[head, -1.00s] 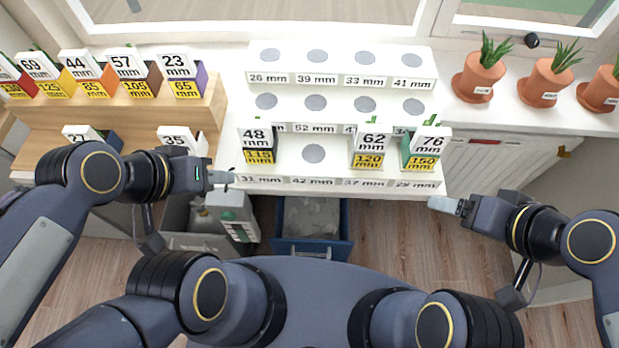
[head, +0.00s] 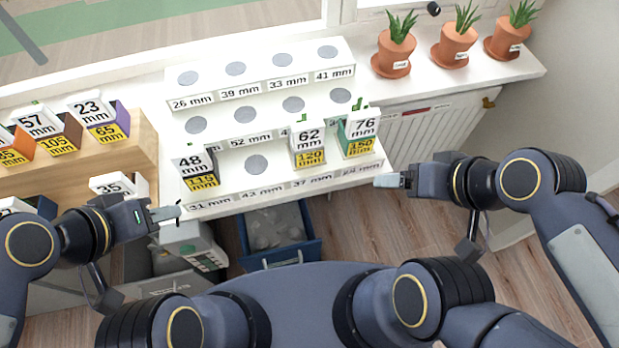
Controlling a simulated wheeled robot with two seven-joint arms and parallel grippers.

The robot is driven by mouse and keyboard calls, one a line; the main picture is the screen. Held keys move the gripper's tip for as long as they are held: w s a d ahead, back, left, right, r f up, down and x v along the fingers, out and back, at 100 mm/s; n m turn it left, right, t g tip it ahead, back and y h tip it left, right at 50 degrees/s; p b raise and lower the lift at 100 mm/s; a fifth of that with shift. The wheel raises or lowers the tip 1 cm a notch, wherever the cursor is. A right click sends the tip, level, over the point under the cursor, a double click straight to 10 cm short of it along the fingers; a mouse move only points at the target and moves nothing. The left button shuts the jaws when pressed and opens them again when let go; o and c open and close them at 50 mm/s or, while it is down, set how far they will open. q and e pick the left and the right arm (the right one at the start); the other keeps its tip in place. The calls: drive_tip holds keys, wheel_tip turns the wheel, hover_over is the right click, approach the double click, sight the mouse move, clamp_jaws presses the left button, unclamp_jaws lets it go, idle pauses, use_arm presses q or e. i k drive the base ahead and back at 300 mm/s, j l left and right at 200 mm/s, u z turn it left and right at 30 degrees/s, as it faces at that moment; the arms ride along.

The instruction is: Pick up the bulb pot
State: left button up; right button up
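Three terracotta pots with green shoots stand in a row on the white windowsill at the upper right: a left pot (head: 393,58), a middle pot (head: 454,44) and a right pot (head: 504,38). Each has a small white label, too small to read, so I cannot tell which is the bulb pot. My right gripper (head: 388,181) is in front of the white stepped rack, below and well apart from the pots. My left gripper (head: 168,213) is at the rack's front left corner, far from the pots. Neither visibly holds anything; their finger gaps cannot be made out.
The white stepped rack (head: 225,203) holds several numbered boxes and grey discs. A wooden stepped rack (head: 143,150) with more boxes is at left. A blue bin (head: 307,252) stands on the floor below. A radiator (head: 430,128) is under the sill. Floor at right is clear.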

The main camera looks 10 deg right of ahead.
sight(40, 205)
drive_tip(key=u, duration=1.95)
